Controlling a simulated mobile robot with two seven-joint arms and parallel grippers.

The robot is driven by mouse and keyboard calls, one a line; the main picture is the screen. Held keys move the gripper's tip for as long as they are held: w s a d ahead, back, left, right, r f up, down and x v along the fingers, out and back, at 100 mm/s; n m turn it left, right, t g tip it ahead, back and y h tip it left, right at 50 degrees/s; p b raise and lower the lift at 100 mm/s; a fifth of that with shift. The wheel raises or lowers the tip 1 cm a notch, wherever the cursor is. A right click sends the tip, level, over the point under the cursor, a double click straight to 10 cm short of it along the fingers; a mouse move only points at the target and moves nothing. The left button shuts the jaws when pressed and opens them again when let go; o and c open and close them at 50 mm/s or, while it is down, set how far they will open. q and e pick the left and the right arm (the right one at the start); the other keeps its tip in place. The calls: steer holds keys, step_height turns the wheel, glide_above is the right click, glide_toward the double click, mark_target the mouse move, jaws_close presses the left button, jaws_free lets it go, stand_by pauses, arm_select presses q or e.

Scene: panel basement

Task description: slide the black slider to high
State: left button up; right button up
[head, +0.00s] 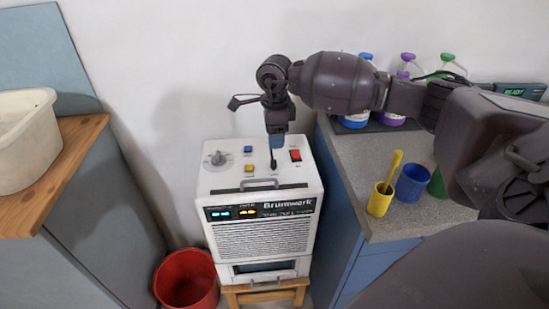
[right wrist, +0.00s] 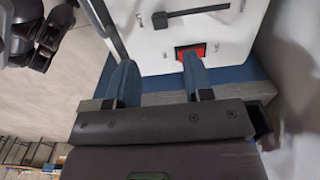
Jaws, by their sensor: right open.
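The black slider (head: 273,163) is on the white top panel of the Brumwerk machine (head: 262,237), between the yellow button and the red switch. In the right wrist view the slider's black knob (right wrist: 160,19) sits at the left end of its dark slot, the end nearer the machine's front handle. My right gripper (head: 276,140) points down over the back of the panel, just behind the slider. In the right wrist view its two blue fingers (right wrist: 156,66) are spread apart with nothing between them. The slider's labels are too small to read. My left gripper is not in view.
The red switch (head: 295,155) is right of the slider; the yellow button (head: 250,168), blue button (head: 248,149) and knob (head: 216,158) are left. A dark handle (head: 262,186) runs along the panel's front. A counter (head: 345,165) with cups stands right, a red bucket (head: 186,283) lower left.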

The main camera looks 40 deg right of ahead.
mark_target(275, 161)
step_height(275, 161, down, 7)
steer(key=shift+f+b, duration=0.2)
steer(key=shift+b, duration=0.25)
steer(key=shift+f, duration=0.6)
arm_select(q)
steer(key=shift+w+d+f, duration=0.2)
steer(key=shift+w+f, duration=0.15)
arm_select(e)
steer(key=shift+w+f, duration=0.1)
steer(key=shift+f, duration=0.05)
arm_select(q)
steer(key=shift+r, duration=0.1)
